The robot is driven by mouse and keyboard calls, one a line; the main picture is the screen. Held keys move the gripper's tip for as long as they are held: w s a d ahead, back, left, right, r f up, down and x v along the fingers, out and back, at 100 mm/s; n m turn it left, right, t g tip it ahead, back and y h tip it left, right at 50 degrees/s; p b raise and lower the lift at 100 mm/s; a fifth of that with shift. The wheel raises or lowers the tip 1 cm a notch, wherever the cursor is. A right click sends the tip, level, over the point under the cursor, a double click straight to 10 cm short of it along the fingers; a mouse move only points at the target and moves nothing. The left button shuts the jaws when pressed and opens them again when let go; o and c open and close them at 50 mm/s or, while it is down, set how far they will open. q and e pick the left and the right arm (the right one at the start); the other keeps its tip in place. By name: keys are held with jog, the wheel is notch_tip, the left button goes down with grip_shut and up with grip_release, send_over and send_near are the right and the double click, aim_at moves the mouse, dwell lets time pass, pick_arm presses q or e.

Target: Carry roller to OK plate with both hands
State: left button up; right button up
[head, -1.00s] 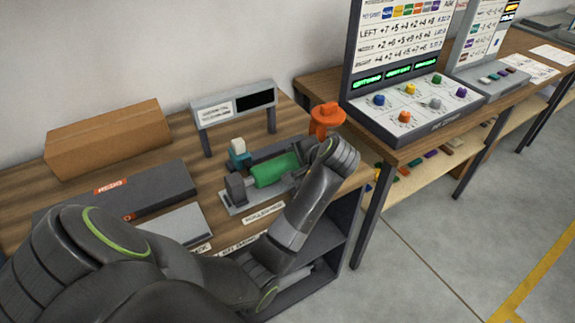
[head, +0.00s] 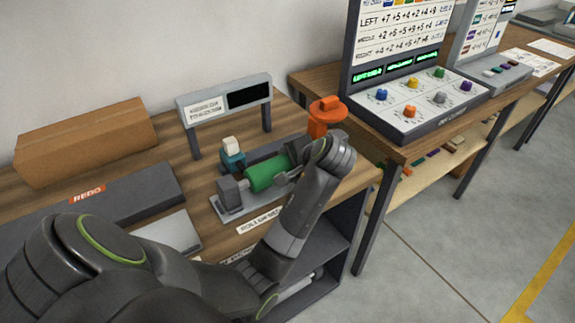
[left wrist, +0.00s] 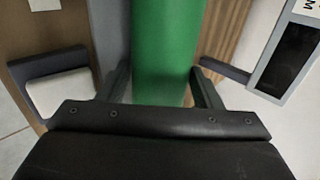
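The green roller (head: 266,174) lies on a grey stand (head: 228,207) on the wooden bench in the head view. My left arm reaches over from the front, and its wrist hides the roller's right end. In the left wrist view the roller (left wrist: 164,50) runs between the two fingers of my left gripper (left wrist: 160,90), which are apart with gaps beside it. A light grey plate (head: 175,234) lies left of the stand; my arm hides its front, and I cannot read OK on it. My right gripper is not in view.
A display on legs (head: 225,102) stands further back. A dark REDO tray (head: 85,210) and a cardboard box (head: 85,142) are at left. A control console (head: 410,120) stands right.

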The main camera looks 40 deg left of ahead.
pick_arm(q)
jog(key=c, duration=1.2)
grip_shut()
jog(key=shift+r, duration=0.15)
